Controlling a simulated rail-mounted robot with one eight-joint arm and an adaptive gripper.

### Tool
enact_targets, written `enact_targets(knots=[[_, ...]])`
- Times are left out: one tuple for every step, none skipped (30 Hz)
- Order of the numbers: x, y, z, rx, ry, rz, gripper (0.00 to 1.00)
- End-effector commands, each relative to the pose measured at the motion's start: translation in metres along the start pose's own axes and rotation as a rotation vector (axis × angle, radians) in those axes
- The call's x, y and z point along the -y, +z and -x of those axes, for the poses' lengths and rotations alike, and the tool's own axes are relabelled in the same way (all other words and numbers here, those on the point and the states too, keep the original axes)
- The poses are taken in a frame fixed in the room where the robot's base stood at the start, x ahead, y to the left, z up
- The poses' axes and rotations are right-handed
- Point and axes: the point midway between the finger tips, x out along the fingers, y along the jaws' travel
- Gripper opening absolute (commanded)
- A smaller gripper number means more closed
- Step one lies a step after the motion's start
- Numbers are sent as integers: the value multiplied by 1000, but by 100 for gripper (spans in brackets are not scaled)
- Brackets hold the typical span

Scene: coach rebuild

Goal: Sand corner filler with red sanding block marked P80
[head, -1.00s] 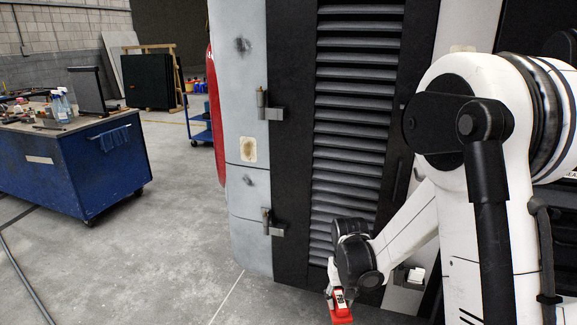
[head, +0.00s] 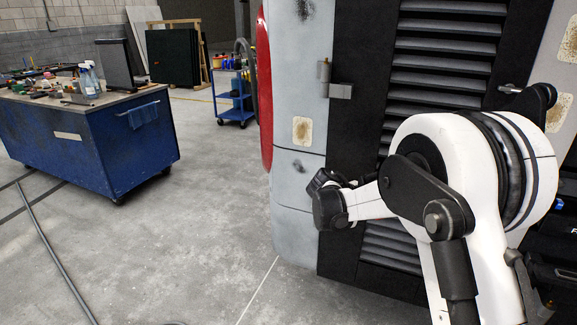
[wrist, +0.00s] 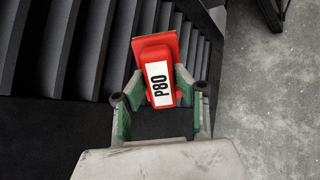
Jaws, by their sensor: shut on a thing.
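The red sanding block (wrist: 153,48) has a white label reading P80 and is tilted a little in the wrist view. My gripper (wrist: 156,92) is shut on it, with a finger on each side. In the head view my wrist (head: 330,205) is in front of the coach's lower grey corner panel, and the block is hidden there. The corner filler (head: 303,130) is a tan, brown-spotted patch on the grey corner panel, above and left of my wrist. My gripper is apart from the patch.
The coach's black louvred panel (head: 440,75) is behind my arm, with a metal hinge (head: 340,90) standing out beside it. More filler patches (head: 560,112) show at the right. A blue workbench (head: 90,150) and blue trolley (head: 234,100) stand left. Floor between is clear.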

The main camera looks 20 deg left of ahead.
Motion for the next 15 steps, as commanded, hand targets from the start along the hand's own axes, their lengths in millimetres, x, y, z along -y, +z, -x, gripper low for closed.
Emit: enact_targets(knots=[[-13,-14,18,-9,98,43,6],[-22,-21,28,-14,158,69,6],[-33,-30,42,-20,234,96,6],[-41,-37,52,-26,288,113,6],[-49,-44,64,-33,342,130,6],[-59,-53,78,-40,410,149,6],[-66,-60,90,-47,457,160,6],[-72,-68,102,-55,505,172,6],[-80,-77,118,-64,564,184,6],[-86,-84,130,-72,606,191,6],[-91,-91,142,-79,646,197,6],[-97,-99,158,-88,695,204,6],[-102,-106,170,-95,729,208,6],[-105,-111,180,-102,758,210,6],[-109,-119,194,-109,795,213,6]])
